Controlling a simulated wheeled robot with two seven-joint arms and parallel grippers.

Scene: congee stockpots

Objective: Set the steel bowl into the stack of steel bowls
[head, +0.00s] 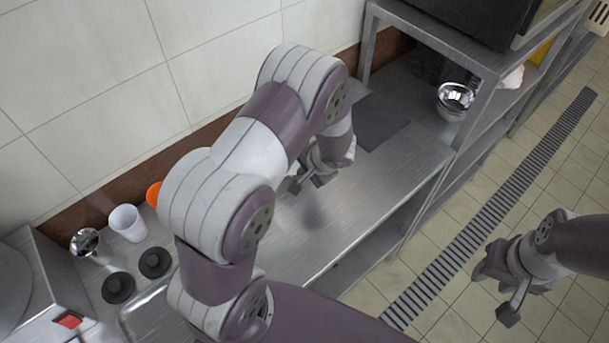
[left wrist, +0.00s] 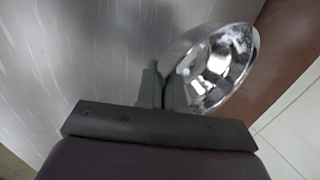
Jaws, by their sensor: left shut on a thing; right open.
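The steel bowl (left wrist: 212,68) shows in the left wrist view, shiny and tilted, with its rim at my left gripper (left wrist: 158,85). My left gripper is shut on this bowl above the steel counter. In the head view my left gripper (head: 310,181) is mostly behind my own arm, and the held bowl is hidden there. The stack of steel bowls (head: 454,101) stands under the raised shelf, right of and apart from my left gripper. My right gripper (head: 498,290) is open and empty over the floor at the right.
The steel counter (head: 375,190) is clear between my left gripper and the dark flat panel (head: 379,122). A shelf post (head: 477,112) stands close to the stack. A white cup (head: 127,223), an orange item (head: 153,194) and a shiny steel vessel (head: 85,241) stand at the left.

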